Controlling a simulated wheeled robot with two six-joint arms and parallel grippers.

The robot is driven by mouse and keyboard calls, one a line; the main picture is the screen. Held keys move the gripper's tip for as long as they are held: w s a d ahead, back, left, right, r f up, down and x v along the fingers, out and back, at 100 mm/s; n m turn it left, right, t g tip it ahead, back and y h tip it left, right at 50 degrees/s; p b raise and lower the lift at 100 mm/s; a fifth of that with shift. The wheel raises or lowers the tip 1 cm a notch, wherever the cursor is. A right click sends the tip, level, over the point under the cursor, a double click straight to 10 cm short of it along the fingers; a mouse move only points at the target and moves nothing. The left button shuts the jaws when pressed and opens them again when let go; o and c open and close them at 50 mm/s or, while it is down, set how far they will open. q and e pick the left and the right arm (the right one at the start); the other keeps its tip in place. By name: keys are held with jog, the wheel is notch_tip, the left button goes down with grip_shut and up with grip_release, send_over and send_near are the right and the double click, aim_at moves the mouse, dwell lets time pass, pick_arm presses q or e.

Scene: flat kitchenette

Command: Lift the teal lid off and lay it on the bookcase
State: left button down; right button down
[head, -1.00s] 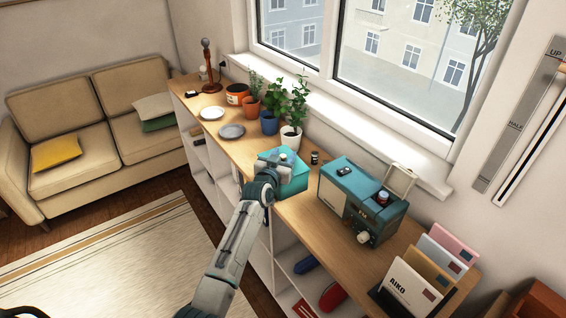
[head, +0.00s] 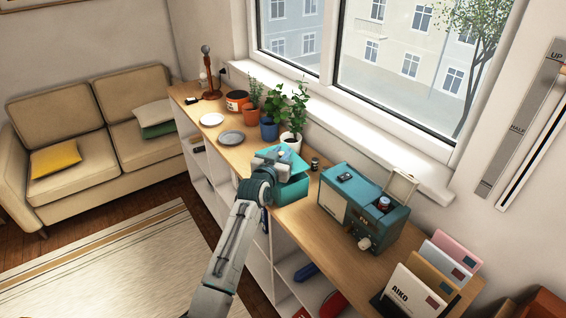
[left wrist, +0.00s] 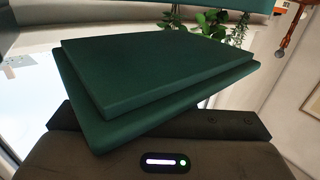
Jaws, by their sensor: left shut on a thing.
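The teal lid (head: 293,166) is held by my left gripper (head: 278,157), which is shut on it. The lid sits a little above the teal box (head: 293,191), with a dark gap between them, and looks slightly tilted. In the left wrist view, a dark green stepped slab, apparently the lid (left wrist: 150,75), fills the middle close to the camera. The fingertips are hard to make out there. The box stands on the wooden top of the bookcase (head: 289,220). My right gripper is not in view.
A teal radio (head: 361,206) stands right of the box, with a small dark jar (head: 315,164) between. Potted plants (head: 291,120) stand behind. A grey plate (head: 231,138) and a white plate (head: 212,119) lie to the left. Bare wood shows between box and radio.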

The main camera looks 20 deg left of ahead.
pick_arm(q)
jog(key=s+a+b, duration=0.3)
jog(key=s, duration=1.2)
jog(key=s+d+f, duration=0.2)
jog(key=s, duration=0.7)
jog(key=s+d+f+y, duration=0.1)
jog(key=s+d+f, duration=0.2)
jog(key=s, duration=0.6)
jog(key=shift+d+f+n, duration=0.2)
jog(key=shift+f+n, duration=0.15)
jog(key=shift+n, duration=0.05)
